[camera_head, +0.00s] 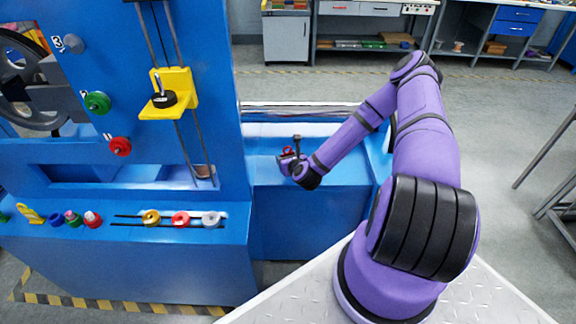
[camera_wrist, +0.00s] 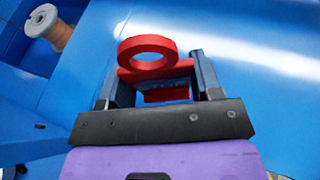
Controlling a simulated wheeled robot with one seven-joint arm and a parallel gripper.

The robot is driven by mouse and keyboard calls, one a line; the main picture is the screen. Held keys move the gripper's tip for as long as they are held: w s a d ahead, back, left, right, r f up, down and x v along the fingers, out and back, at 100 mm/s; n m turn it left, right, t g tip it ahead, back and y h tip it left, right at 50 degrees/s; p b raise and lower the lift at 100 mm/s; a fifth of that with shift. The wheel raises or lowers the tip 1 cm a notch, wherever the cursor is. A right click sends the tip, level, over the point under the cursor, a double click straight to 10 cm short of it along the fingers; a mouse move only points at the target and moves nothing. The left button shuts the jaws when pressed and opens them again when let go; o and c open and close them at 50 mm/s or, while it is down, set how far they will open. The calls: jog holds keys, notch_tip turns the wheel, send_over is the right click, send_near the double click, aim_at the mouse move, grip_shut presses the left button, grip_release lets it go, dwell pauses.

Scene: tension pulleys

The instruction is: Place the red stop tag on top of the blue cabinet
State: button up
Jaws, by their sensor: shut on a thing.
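The red stop tag (camera_wrist: 146,50) has a ring at its top and a flat red body. In the wrist view my gripper (camera_wrist: 160,80) has its two fingers on either side of the tag's body and is shut on it. In the head view my gripper (camera_head: 292,155) is small, with the red ring showing beside it. The blue cabinet (camera_head: 310,200) is the low blue body right of the tall panel. My gripper is over or near its top. I cannot tell whether the tag touches the surface.
The tall blue panel (camera_head: 120,60) stands left of my gripper, with a yellow bracket (camera_head: 182,85), a green knob (camera_head: 97,102) and a red knob (camera_head: 119,146). Several coloured pulleys line the front ledge (camera_head: 130,235). A spool (camera_wrist: 47,27) shows in the wrist view.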

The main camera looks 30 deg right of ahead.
jog(key=shift+w+d, duration=0.15)
jog(key=shift+d, duration=0.05)
jog(key=shift+f, duration=1.75)
jog(key=shift+f, duration=0.1)
jog(key=o, duration=0.9)
